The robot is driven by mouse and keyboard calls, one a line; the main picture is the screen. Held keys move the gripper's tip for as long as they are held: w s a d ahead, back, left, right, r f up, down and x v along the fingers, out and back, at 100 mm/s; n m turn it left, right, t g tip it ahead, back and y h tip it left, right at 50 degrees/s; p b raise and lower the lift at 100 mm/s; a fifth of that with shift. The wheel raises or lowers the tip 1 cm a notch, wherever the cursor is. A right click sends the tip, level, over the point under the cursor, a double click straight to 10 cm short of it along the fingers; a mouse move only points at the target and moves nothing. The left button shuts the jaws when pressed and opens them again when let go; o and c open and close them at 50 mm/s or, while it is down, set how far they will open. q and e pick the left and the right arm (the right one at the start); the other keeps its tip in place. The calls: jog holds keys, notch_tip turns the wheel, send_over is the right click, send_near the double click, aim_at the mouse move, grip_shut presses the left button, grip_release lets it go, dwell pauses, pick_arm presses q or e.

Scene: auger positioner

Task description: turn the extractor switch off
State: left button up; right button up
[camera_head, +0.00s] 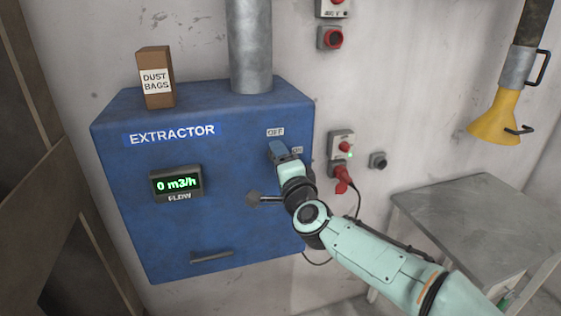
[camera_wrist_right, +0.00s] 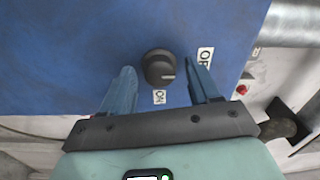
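The extractor (camera_head: 225,225) is a blue box on the wall, with an OFF label (camera_head: 275,132) and an ON label (camera_head: 297,150) near its upper right. Its switch is a round black knob (camera_wrist_right: 158,67) in the right wrist view, with a pale mark pointing roughly right, toward the OFF label's side. My right gripper (camera_head: 283,150) hides the knob in the head view. Its blue fingers are open, one on each side of the knob with visible gaps; contact does not show. The flow display (camera_head: 176,184) reads 0 m3/h. My left gripper is not in view.
A dust bags box (camera_head: 155,80) and a grey duct (camera_head: 250,45) stand on top of the extractor. A red plug and socket (camera_head: 342,160) are on the wall to its right. A grey table (camera_head: 470,215) and a yellow nozzle (camera_head: 497,118) are farther right.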

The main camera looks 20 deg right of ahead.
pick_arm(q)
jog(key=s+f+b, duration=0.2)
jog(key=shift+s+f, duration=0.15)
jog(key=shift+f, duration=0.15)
pick_arm(e)
jog(key=s, duration=1.3)
jog(key=shift+s+d+f, duration=0.2)
jog(key=shift+f, duration=0.05)
